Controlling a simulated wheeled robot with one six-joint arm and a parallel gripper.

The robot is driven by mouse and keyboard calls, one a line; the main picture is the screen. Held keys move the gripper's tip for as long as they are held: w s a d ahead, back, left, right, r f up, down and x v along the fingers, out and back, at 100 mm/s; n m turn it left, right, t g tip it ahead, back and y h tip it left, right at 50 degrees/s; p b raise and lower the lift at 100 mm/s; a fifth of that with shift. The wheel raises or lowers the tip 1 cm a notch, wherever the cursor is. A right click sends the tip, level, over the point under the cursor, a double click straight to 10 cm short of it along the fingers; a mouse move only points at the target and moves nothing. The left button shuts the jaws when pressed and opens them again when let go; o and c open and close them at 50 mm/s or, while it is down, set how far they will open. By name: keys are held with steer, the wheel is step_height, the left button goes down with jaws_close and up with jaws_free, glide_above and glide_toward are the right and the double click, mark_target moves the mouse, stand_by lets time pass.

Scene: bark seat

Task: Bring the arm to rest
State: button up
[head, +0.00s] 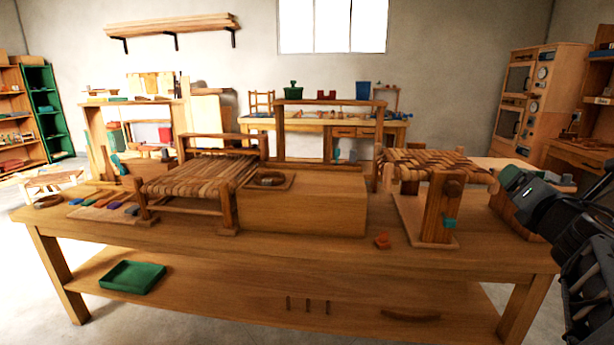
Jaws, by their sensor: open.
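My arm reaches in at the right edge as dark links, in front of the right end of the workbench (290,250). My gripper (584,292) is the black jointed part low at the right edge, partly cut off by the frame. It is open, and I see nothing held in it. Its fingertips are hard to make out. It stands apart from the woven seats.
A green tray (132,277) lies on the lower shelf. The bench's front-middle strip is mostly clear.

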steer(key=s+a+f+m+g+y+p, duration=0.1)
steer(key=s+a+f+m+g+p, duration=0.1)
steer(key=s+a+m+g+p, duration=0.2)
steer(key=s+a+f+m+g+y+p, duration=0.2)
steer(key=s+a+f+m+g+p, duration=0.1)
steer(key=a+m+p, duration=0.7)
steer(key=s+a+f+m+g+y+p, duration=0.2)
steer(key=s+a+m+g+p, duration=0.3)
steer(key=a+m, duration=0.5)
steer(key=m+g+p, duration=0.2)
steer(key=m, duration=0.1)
steer(key=shift+s+f, duration=0.35)
steer(key=shift+f, duration=0.05)
